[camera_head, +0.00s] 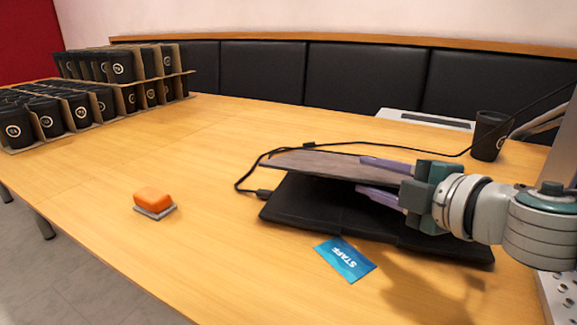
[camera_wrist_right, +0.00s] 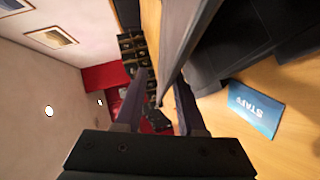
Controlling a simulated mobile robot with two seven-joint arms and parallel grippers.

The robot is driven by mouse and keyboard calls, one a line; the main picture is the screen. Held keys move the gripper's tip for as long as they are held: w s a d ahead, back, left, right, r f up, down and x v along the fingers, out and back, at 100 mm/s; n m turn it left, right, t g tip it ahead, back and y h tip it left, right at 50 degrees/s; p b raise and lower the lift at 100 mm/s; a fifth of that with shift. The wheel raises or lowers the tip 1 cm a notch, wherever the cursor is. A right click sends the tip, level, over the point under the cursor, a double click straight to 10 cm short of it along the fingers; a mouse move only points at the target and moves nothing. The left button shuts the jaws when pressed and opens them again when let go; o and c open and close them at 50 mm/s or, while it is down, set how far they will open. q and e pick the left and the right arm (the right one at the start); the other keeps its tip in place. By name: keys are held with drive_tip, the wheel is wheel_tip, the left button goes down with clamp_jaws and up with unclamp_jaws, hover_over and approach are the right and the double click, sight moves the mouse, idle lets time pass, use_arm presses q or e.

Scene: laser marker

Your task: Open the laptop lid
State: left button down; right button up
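The laptop lies on the table with its lid (camera_head: 325,164) raised partway over the black base (camera_head: 320,212). The lid shows as a thin dark panel, and its edge (camera_wrist_right: 184,45) also shows in the right wrist view. My right gripper (camera_head: 366,178) comes in from the right. Its two purple fingers are spread, one above the lid and one below it, so the lid edge lies between them. In the right wrist view the fingers (camera_wrist_right: 165,92) stand apart; firm contact cannot be made out. My left gripper is not in view.
A blue staff card (camera_head: 345,259) lies in front of the laptop. An orange block (camera_head: 153,197) on a grey base stands to the left. A cable (camera_head: 245,178) loops behind. A black cup (camera_head: 489,136) stands back right, several cups in cardboard carriers (camera_head: 83,127) back left.

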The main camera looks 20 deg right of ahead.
clamp_jaws()
idle(1.4)
